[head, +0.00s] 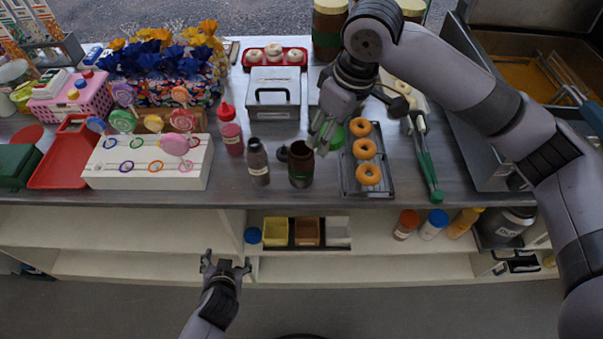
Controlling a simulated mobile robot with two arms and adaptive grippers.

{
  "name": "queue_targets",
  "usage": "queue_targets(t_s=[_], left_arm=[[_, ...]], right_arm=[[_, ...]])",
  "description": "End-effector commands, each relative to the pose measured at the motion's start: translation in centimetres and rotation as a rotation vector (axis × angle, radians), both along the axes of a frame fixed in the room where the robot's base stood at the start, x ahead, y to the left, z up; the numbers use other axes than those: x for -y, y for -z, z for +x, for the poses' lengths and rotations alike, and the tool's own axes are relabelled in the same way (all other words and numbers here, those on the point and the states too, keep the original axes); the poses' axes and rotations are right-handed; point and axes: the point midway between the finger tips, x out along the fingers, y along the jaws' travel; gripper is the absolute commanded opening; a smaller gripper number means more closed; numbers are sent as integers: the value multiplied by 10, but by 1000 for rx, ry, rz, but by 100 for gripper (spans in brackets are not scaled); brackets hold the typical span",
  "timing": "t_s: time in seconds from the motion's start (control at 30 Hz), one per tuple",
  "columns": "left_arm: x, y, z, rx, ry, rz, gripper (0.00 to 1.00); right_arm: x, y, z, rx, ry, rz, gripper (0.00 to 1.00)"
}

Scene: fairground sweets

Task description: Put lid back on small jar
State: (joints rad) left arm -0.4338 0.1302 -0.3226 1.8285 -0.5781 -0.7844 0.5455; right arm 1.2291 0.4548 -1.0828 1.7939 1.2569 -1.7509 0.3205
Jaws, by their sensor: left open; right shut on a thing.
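The small jar (301,176) is dark brown and stands upright and open-topped on the counter, just left of the doughnut tray. A round green lid (338,138) is in my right gripper (324,143), which is shut on it. The fingers partly hide the lid. This gripper comes down from above, just right of and behind the jar's mouth, and the lid looks apart from the jar. My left gripper (226,264) is open and empty, low in front of the counter shelves.
A dark bottle (258,163) and a red squeeze bottle (231,134) stand left of the jar. A tray (348,183) of doughnuts lies close on the right, with green-handled tongs (428,165) beyond it. A white lollipop stand (200,172) is further left.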

Motion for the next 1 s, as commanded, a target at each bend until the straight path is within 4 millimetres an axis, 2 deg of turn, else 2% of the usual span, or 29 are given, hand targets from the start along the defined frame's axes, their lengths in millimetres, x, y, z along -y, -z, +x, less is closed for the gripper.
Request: queue_targets(t_s=[0.1, 0.2, 0.4, 0.6, 0.73, 0.83, 1.0], left_arm=[[0, -54, 18, 132, -58, -13, 73], [9, -99, 34, 285, -79, -35, 73], [46, -148, 55, 522, -7, -102, 73], [106, -186, 59, 711, 157, -207, 73], [141, -200, 53, 774, 265, -269, 73], [156, -204, 50, 795, 314, -295, 73], [163, -207, 48, 803, 335, -308, 73]], right_arm=[[-20, 1, 12, 17, -112, 24, 38], [-32, -2, 20, 32, -186, 44, 38], [-40, -4, 25, 47, -240, 68, 38], [-46, -5, 28, 59, -277, 92, 38], [-49, -6, 30, 66, -294, 105, 38], [-50, -6, 31, 69, -302, 110, 38], [-51, -7, 31, 70, -305, 111, 38]])
